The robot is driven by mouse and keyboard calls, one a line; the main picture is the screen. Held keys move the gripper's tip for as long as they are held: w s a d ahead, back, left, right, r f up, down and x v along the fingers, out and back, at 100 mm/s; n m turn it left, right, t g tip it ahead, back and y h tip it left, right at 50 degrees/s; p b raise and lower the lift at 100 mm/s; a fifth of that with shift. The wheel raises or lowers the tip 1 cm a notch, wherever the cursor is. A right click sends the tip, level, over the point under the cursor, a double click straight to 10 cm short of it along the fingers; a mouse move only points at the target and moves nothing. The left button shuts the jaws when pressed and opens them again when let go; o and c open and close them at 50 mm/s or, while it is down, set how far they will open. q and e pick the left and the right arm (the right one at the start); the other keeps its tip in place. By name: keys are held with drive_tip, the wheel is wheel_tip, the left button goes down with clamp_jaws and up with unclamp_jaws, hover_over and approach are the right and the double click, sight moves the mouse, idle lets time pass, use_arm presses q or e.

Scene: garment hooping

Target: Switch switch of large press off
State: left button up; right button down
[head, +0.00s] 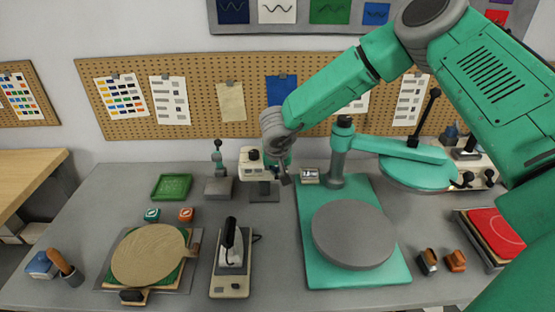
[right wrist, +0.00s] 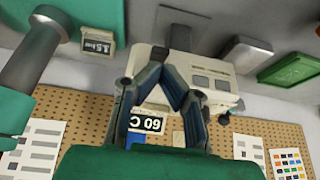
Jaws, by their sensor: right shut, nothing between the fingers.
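The large press (head: 310,262) is green, with a round grey lower plate (head: 352,236) and a round green upper plate (head: 420,174) swung aside to the right. A small display box (head: 310,175) stands at the back left of its base; it also shows upside down in the right wrist view (right wrist: 98,42). I cannot make out the press's switch clearly. My right gripper (head: 284,176) is shut and empty, just left of that box and beside a cream device (head: 252,166). In the right wrist view its fingers (right wrist: 168,80) are in front of the cream device. My left gripper is not in view.
A small press (head: 230,262) with a black handle stands front centre. A round beige hoop piece (head: 148,256) lies at the left. A green tray (head: 171,187) sits behind it. Red fabric (head: 495,235) lies at the far right. A pegboard (head: 190,127) backs the table.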

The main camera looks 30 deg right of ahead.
drive_tip(key=shift+s+a+f, duration=0.1)
drive_tip(key=shift+f, duration=0.2)
drive_tip(key=shift+d, duration=0.2)
